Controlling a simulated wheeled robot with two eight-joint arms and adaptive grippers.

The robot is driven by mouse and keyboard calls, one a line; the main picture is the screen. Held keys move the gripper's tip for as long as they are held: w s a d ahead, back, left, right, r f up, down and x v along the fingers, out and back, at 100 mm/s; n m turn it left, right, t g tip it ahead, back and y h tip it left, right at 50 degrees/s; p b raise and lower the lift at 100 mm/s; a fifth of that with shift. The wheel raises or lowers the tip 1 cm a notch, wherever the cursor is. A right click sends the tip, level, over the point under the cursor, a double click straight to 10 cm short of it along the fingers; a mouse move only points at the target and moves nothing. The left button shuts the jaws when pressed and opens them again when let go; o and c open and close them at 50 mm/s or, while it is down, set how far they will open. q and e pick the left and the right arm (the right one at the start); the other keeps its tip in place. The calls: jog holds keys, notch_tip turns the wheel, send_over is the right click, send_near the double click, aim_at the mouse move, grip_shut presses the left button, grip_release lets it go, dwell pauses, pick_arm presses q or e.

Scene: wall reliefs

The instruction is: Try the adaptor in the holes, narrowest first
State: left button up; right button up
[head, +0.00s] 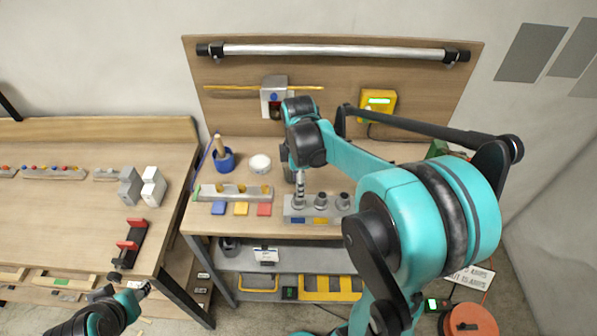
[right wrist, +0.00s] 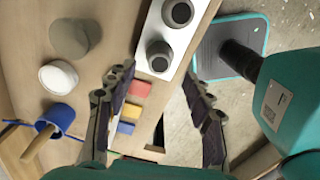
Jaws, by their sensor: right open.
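A grey block (head: 312,218) stands at the front of the right bench with three raised round sockets, dark in the centre. In the right wrist view the block (right wrist: 171,34) shows two of them, the end socket (right wrist: 158,55) and its neighbour (right wrist: 180,12). I cannot tell which piece is the adaptor; a grey cylinder (right wrist: 68,38) stands behind the block, partly hidden in the head view. My right gripper (head: 299,200) points down over the block's left end, open and empty between its fingers (right wrist: 160,105). My left gripper (head: 143,291) is low at the left, its opening unclear.
A white disc (head: 259,163) and a blue cup (head: 226,161) stand behind a grey rail (head: 205,193). Blue, yellow and red tiles (head: 241,209) lie before it. A yellow box (head: 377,103) hangs on the backboard. My right arm hides the bench's right side.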

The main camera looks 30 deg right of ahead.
notch_tip(320, 180, up, 6)
dwell(1.0)
jog(key=s+a+f+m+t+b, duration=0.5)
jog(key=s+a+f+m+t, duration=0.2)
jog(key=s+a+m, duration=0.3)
jog(key=s+m, duration=0.1)
jog(key=m, duration=0.2)
jog(key=shift+a+f+m+b, duration=0.3)
jog(key=shift+b, duration=0.1)
jog(key=shift+d, duration=0.1)
dwell(0.4)
